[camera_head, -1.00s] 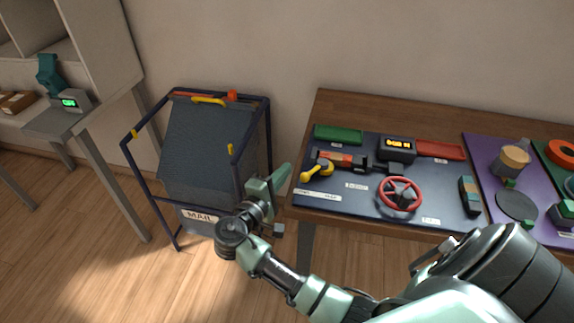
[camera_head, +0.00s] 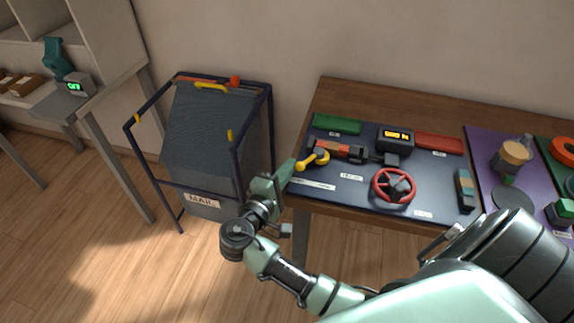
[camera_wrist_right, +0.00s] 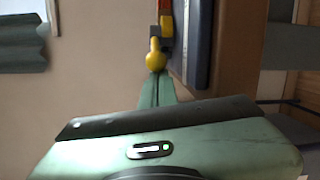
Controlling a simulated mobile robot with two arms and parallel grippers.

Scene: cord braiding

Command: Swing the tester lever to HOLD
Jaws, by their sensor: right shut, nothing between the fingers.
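The yellow tester lever (camera_head: 313,161) is on the left part of the dark blue mat (camera_head: 345,205), by a red-and-black body (camera_head: 346,151). Its round knob points left, toward the mat's edge. My right gripper (camera_head: 291,166) is shut and empty, with its fingertips just left of the knob. In the wrist view the lever (camera_wrist_right: 155,57) shows its yellow knob right at the tips of the closed fingers (camera_wrist_right: 157,88). I cannot tell whether they touch. The small labels are too small to read. My left gripper is out of view.
The mat also bears a display box (camera_head: 396,137), a red wheel (camera_head: 393,185), a green tray (camera_head: 337,124) and a red tray (camera_head: 439,142). A mail cart (camera_head: 201,201) stands left of the table (camera_head: 330,92). A purple mat (camera_head: 480,150) lies to the right.

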